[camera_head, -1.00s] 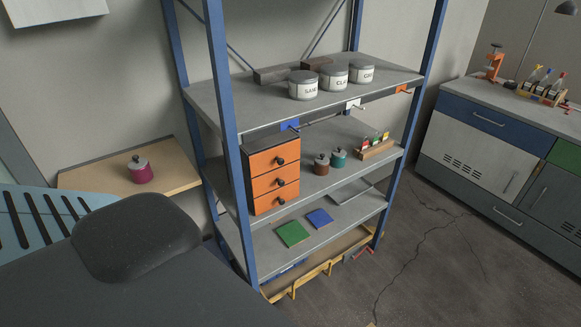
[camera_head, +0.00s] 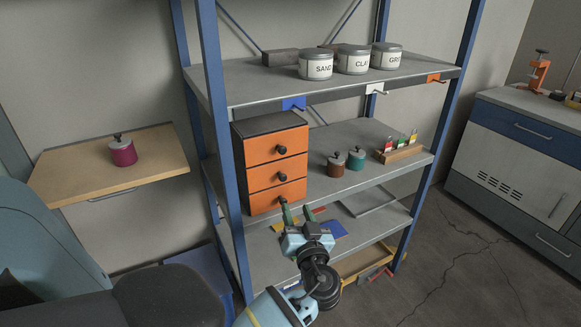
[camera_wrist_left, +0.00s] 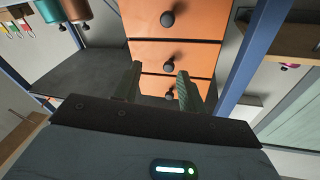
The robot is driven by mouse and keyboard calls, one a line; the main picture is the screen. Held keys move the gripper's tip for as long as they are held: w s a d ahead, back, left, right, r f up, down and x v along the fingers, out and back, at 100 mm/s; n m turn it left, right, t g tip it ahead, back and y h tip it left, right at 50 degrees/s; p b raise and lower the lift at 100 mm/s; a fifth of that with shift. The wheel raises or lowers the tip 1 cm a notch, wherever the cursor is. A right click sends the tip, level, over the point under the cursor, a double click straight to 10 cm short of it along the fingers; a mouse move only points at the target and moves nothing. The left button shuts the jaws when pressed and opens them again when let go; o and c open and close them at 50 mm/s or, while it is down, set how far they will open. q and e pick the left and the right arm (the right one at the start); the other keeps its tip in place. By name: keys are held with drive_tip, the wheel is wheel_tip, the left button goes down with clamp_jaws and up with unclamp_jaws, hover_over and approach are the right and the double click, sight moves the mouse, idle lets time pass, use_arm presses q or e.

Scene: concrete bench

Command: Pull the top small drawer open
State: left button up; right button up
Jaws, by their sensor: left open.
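A small drawer unit (camera_head: 249,165) with a dark top and orange fronts stands on the middle shelf. Its top drawer (camera_head: 262,153) looks closed and has a round black knob (camera_head: 281,149). My left gripper (camera_head: 297,213) is open and empty, in front of the unit and low near the bottom drawer in the head view. The left wrist view is upside down; there the open fingers (camera_wrist_left: 159,72) point toward the orange fronts, and the top drawer's knob (camera_wrist_left: 169,95) shows between them, apart from them. My right gripper is not in view.
Blue shelf posts (camera_head: 222,150) stand left of the drawers. A brown pot (camera_head: 336,165), a teal pot (camera_head: 357,159) and a small wooden rack (camera_head: 402,154) are to the right. Labelled tins (camera_head: 316,66) stand on the shelf above. A wooden side shelf (camera_head: 70,180) holds a magenta pot (camera_head: 123,152).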

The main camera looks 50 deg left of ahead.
sight(284, 152)
use_arm(q)
drive_tip(key=w+a+r+n+g+y, duration=0.1)
drive_tip(key=a+r+n, duration=0.1)
drive_tip(key=r, duration=0.2)
drive_tip(key=w+a+r+n+g+y, duration=0.1)
drive_tip(key=a+r+n+y, duration=0.1)
drive_tip(key=r, duration=0.1)
drive_tip(key=a+r+n+g+y, duration=0.1)
drive_tip(key=a+r+n+y, duration=0.1)
drive_tip(key=r, duration=0.2)
drive_tip(key=shift+w+a+r+g, duration=0.25)
drive_tip(key=shift+w+r+g, duration=0.05)
drive_tip(key=shift+w+r, duration=0.1)
drive_tip(key=shift+w+a+p, duration=0.1)
drive_tip(key=shift+a+p, duration=0.2)
drive_tip(key=shift+a, duration=0.05)
drive_tip(key=shift+w+a, duration=0.1)
drive_tip(key=shift+a, duration=0.05)
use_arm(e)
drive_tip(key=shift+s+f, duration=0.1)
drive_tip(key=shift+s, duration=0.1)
use_arm(q)
drive_tip(key=shift+c, duration=0.4)
drive_tip(key=c, duration=0.7)
clamp_jaws()
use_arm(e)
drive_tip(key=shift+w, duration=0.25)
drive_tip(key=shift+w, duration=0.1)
